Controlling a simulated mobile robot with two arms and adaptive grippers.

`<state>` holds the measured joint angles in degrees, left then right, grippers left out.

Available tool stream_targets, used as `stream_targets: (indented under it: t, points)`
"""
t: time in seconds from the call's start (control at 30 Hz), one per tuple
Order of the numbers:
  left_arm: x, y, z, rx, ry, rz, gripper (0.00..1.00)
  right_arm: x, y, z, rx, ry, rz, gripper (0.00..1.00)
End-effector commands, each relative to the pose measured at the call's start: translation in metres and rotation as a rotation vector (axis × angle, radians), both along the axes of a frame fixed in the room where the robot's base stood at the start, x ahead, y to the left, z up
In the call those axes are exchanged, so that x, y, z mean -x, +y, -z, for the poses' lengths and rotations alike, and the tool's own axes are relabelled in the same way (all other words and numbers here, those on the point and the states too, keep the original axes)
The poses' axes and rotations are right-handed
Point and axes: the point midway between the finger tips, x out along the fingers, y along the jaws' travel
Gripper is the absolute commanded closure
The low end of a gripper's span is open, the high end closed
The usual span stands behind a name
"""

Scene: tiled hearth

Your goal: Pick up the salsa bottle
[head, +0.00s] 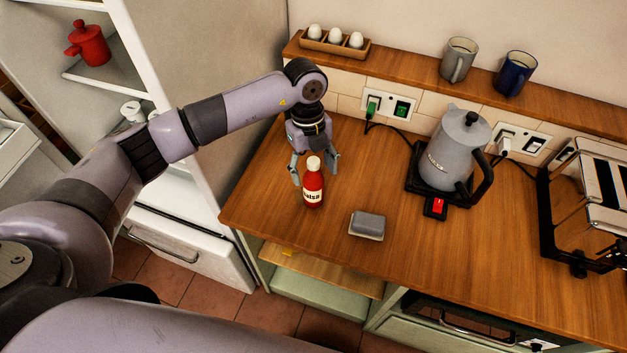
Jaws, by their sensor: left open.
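The salsa bottle (313,188) is red with a white cap and a white label. It stands upright on the wooden counter (265,195), near its left end. My left gripper (313,172) points down from above, just behind the bottle's cap. Its fingers are apart, one on each side of the cap in the picture. I cannot tell whether either finger touches the bottle. My right gripper is not in view.
A grey sponge-like block (368,225) lies right of the bottle. A grey kettle (455,150) and a metal toaster (590,200) stand further right. A shelf behind holds an egg tray (334,44), a grey mug (458,60) and a blue mug (515,73).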

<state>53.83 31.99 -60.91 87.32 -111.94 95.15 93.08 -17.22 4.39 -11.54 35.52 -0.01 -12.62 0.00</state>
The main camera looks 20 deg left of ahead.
Motion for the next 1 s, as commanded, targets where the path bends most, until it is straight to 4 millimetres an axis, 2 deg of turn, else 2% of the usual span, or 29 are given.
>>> stream_targets:
  t: [0.03,0.07,0.23,0.47,1.0]
  points:
    - [0.001,-0.001,0.002,0.001,0.007,-0.001,0.37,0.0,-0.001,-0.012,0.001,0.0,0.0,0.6]
    - [0.0,-0.002,0.007,0.001,0.004,-0.002,0.37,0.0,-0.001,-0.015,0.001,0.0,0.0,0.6]
    - [0.001,-0.003,0.027,0.001,0.001,-0.001,0.37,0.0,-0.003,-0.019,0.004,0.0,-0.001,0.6]
    - [0.001,-0.004,0.031,0.001,-0.001,0.0,0.37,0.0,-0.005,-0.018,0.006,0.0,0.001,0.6]
    - [0.001,-0.004,0.03,0.001,-0.001,-0.001,0.72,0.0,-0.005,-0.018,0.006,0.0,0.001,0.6]
